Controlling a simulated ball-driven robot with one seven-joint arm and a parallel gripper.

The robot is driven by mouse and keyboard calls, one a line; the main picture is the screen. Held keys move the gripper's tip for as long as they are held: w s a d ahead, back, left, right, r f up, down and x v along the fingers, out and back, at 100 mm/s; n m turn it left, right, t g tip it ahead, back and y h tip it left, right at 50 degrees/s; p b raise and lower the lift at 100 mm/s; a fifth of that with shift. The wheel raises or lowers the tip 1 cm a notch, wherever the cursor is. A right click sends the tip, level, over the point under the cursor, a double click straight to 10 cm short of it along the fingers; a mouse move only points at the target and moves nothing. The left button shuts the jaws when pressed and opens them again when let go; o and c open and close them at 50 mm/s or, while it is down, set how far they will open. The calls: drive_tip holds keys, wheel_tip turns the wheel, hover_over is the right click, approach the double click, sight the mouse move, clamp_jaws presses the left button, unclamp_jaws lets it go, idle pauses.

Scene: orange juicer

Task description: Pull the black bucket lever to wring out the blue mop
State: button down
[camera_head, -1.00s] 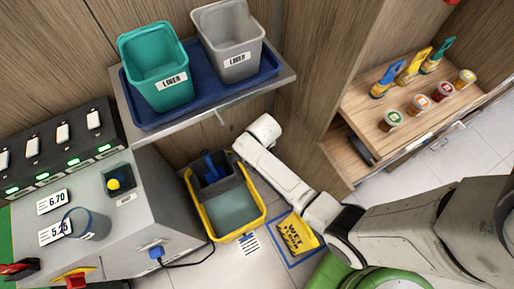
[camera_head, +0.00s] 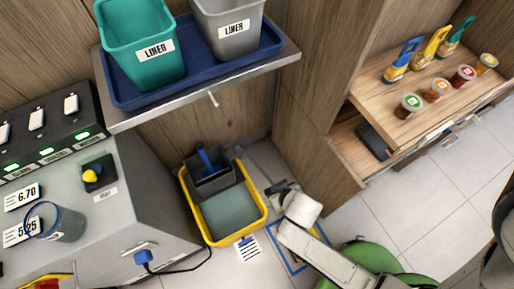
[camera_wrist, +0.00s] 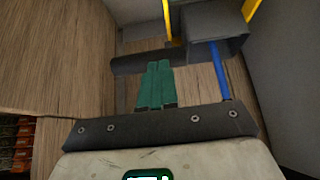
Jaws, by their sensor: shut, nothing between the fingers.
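The yellow bucket (camera_head: 184,207) stands on the floor below the shelf, with a dark grey wringer (camera_head: 213,181) at its back. The blue mop (camera_head: 206,160) stands in the wringer; its blue shaft (camera_wrist: 220,72) shows right of my fingers in the wrist view. My gripper (camera_wrist: 157,66) has its green fingers together, shut and empty. Their tips are at or just before a dark horizontal bar (camera_wrist: 134,63), which looks like the lever, beside the wringer. I cannot tell whether they touch. In the head view my gripper (camera_head: 272,187) is right of the bucket.
A shelf with a blue tray (camera_head: 122,98) holds a teal bin (camera_head: 139,45) and a grey bin (camera_head: 229,32) above the bucket. A grey machine (camera_head: 110,225) stands left. A wooden cabinet (camera_head: 345,175) is right. A blue floor outline (camera_head: 285,258) lies under my arm.

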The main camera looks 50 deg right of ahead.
drive_tip(key=s+a+f+b, duration=0.1)
drive_tip(key=s+f+b, duration=0.2)
drive_tip(key=f, duration=0.2)
drive_tip(key=shift+s+a+f, duration=0.1)
drive_tip(key=shift+a+f, duration=0.05)
idle(0.5)
drive_tip(key=w+p+v, duration=0.1)
drive_tip(key=p+v, duration=0.4)
drive_tip(key=v, duration=0.8)
drive_tip(key=shift+r, duration=0.75)
drive_tip(key=shift+s+d, duration=0.1)
drive_tip(key=shift+d, duration=0.15)
